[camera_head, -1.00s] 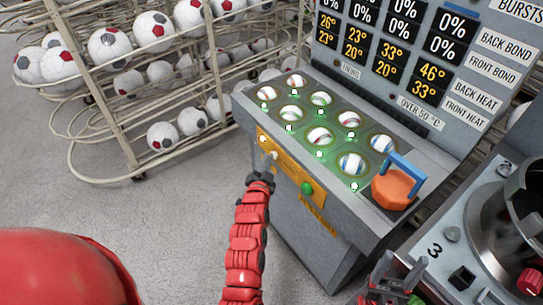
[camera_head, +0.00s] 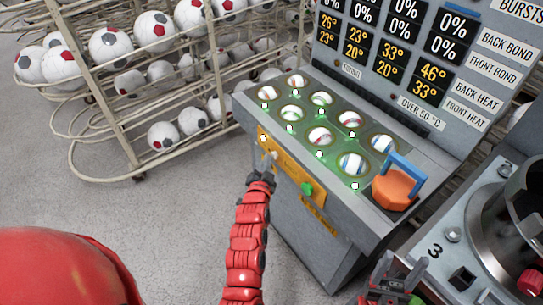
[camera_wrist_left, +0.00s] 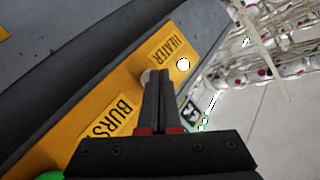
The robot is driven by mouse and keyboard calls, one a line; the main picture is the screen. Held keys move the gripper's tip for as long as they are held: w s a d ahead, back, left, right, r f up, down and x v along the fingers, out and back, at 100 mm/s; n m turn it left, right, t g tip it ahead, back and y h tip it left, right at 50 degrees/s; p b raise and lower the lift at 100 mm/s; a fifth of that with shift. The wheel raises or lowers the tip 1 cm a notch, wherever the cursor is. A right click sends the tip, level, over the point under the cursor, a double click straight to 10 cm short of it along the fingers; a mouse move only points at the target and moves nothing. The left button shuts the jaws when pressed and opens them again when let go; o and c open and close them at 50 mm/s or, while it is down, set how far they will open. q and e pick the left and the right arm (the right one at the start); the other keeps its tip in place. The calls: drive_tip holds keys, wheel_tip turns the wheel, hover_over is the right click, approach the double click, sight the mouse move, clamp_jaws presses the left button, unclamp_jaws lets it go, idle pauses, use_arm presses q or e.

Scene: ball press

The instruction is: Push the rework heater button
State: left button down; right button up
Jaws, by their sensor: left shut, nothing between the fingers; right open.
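The orange control strip (camera_head: 289,172) runs along the front of the grey ball station. My right gripper (camera_head: 386,272) is open at the bottom, right of centre, well away from the strip.
A green button (camera_head: 307,188) is lower on the strip. Several balls sit in the station's round holes, with an orange block with a blue handle (camera_head: 396,190) beside them. A wire rack of footballs (camera_head: 110,46) stands left. Floor between is clear.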

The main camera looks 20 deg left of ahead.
use_arm(q)
drive_tip(key=shift+w+d, duration=0.1)
idle(0.6)
drive_tip(key=shift+w+d+r, duration=0.1)
drive_tip(key=shift+w+d, duration=0.05)
drive_tip(key=shift+w, duration=0.05)
drive_tip(key=shift+s, duration=0.25)
idle(0.4)
drive_tip(key=s+a+b, duration=0.1)
drive_tip(key=s+a, duration=0.3)
drive_tip(key=shift+s, duration=0.4)
